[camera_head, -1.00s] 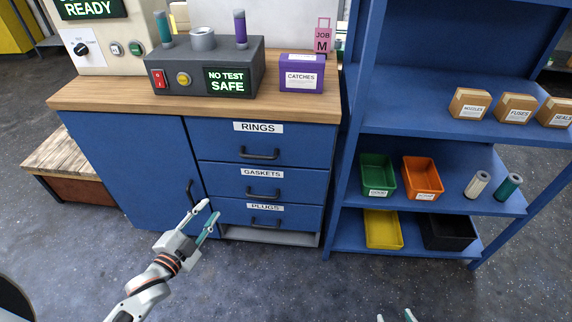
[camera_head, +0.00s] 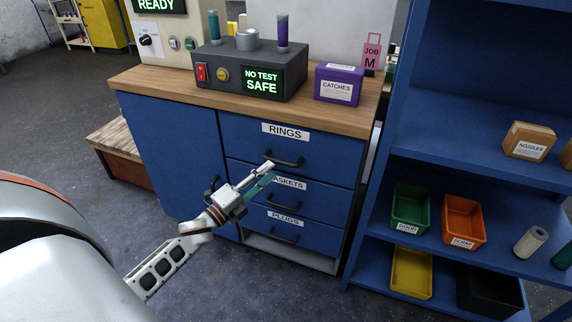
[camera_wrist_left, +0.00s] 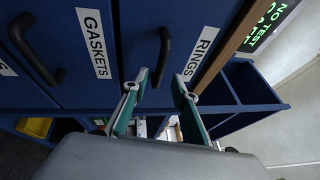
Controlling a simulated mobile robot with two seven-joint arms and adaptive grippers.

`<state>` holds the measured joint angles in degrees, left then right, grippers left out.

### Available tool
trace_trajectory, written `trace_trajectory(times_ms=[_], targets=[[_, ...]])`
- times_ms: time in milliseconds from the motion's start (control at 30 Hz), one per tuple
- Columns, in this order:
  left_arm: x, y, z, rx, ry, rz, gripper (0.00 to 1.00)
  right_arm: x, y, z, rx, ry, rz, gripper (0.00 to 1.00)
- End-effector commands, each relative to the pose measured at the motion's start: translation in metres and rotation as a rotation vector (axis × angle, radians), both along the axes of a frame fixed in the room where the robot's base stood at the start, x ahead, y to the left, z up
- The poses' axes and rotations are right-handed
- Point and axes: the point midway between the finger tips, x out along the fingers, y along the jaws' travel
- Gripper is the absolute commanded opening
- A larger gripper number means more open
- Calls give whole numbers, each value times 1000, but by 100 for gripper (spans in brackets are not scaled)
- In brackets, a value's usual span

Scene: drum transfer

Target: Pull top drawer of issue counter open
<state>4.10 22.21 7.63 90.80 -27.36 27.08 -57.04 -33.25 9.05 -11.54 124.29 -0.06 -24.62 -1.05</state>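The issue counter (camera_head: 175,150) is blue with a wooden top. Its top drawer (camera_head: 318,153), labelled RINGS, looks shut, flush with the drawers below. Its dark bar handle (camera_head: 284,161) shows below the label. My left gripper (camera_head: 269,173) is open, with its fingertips just below and left of that handle. In the left wrist view the handle (camera_wrist_left: 162,55) appears ahead, between the two open fingers of the gripper (camera_wrist_left: 160,82). I cannot tell whether the fingers touch it. Nothing is held. My right gripper is out of view.
Below are the GASKETS drawer (camera_head: 318,197) and PLUGS drawer (camera_head: 322,236). A test box (camera_head: 225,82) and purple CATCHES box (camera_head: 339,83) stand on the counter. A blue shelf (camera_head: 455,115) with bins stands close on the right. The floor in front is clear.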

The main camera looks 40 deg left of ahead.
Motion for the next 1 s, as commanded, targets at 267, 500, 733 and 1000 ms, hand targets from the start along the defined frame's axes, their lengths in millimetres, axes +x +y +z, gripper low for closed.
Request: trace_trajectory(times_ms=[267, 500, 733, 1000], targets=[[42, -7, 8, -1, -1, 0, 28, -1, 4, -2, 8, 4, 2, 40], [58, -9, 11, -1, 1, 1, 28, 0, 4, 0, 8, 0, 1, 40], [59, -10, 11, -2, 1, 1, 28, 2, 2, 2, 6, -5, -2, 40], [59, -10, 11, -2, 1, 1, 0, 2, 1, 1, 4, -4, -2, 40]])
